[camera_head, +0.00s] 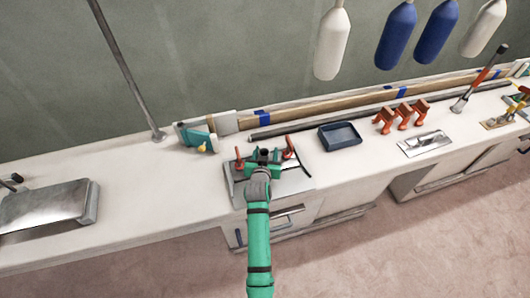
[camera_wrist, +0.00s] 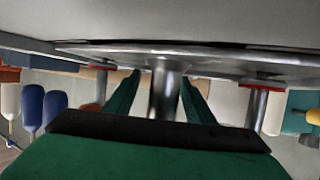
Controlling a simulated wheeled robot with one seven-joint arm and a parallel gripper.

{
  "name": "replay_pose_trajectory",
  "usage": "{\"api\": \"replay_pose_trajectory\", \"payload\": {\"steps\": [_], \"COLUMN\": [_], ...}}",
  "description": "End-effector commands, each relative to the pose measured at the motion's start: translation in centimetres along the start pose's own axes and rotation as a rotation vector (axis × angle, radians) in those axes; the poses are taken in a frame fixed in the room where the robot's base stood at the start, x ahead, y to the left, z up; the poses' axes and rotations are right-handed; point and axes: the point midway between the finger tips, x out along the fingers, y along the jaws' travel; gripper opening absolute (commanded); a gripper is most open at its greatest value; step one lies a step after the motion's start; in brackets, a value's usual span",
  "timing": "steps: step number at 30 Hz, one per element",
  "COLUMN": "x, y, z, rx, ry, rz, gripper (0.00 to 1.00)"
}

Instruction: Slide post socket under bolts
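The post socket is a flat metal plate (camera_head: 282,186) with an upright tube, lying on the counter near its front edge. Its dark tube top (camera_head: 263,154) stands between two red-marked bolts (camera_head: 240,163) (camera_head: 289,148). My gripper (camera_head: 262,168) is low over the plate, with its green fingers on either side of the tube. In the wrist view, which looks upside down, the silver tube (camera_wrist: 167,82) is between the fingers, with narrow gaps showing beside it. A bolt with a red collar stands on each side (camera_wrist: 103,84) (camera_wrist: 258,108). Whether the plate is under the bolts is unclear.
A teal tool (camera_head: 198,136) lies behind to the left, and a dark blue tray (camera_head: 340,135) to the right. A dark rod (camera_head: 330,120) runs along the back. Orange clamps (camera_head: 402,114) stand farther right. The counter left of the plate is clear up to a metal box (camera_head: 45,206).

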Motion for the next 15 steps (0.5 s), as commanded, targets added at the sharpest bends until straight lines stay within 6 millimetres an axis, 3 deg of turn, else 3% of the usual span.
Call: {"api": "replay_pose_trajectory", "payload": {"steps": [15], "x": [-0.05], "y": [-0.66], "z": [-0.05], "rx": [-0.004], "ry": [0.002], "rz": [-0.008], "gripper": [0.48]}}
